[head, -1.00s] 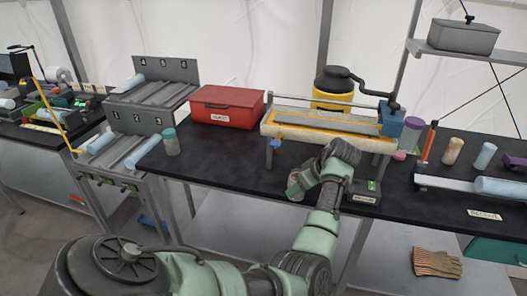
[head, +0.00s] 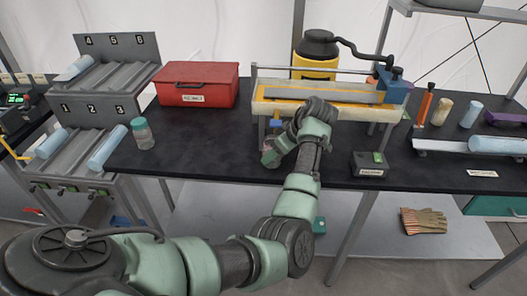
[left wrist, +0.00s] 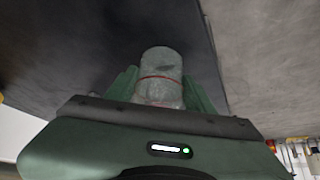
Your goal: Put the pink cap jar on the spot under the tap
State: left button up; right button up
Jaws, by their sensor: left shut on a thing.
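My left gripper (head: 271,151) is over the black bench, just below the blue tap (head: 275,123) in the head view. It is shut on a jar, which shows as a translucent body with a thin red line between the green fingers in the left wrist view (left wrist: 160,75). In the head view only a small pinkish part of the jar (head: 267,156) shows beside the fingers. I cannot make out its cap clearly, nor whether its base touches the bench. The spot under the tap is hidden by my gripper and arm. My right gripper is not in view.
The tap is on the front of a long tray (head: 340,109). A teal-capped jar (head: 143,134) stands at the bench's left end, near a red box (head: 198,85). A small dark device (head: 370,164) sits right of my arm. The bench between jar and gripper is clear.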

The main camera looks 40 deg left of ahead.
pick_arm(q)
jog(key=shift+s, duration=0.15)
jog(key=shift+d+r, duration=0.2)
jog(key=shift+d, duration=0.05)
jog(key=shift+d+f, duration=0.1)
jog(key=shift+d, duration=0.25)
jog(key=o, duration=1)
jog(key=shift+a+f, duration=0.1)
jog(key=shift+f, duration=0.05)
jog(key=shift+c, duration=0.2)
jog(key=o, duration=0.4)
jog(key=shift+a, duration=0.1)
jog(key=shift+r, duration=0.4)
jog(key=b+v, duration=0.1)
jog(key=v, duration=1)
jog(key=shift+d+r, duration=0.25)
jog(key=shift+d, duration=0.15)
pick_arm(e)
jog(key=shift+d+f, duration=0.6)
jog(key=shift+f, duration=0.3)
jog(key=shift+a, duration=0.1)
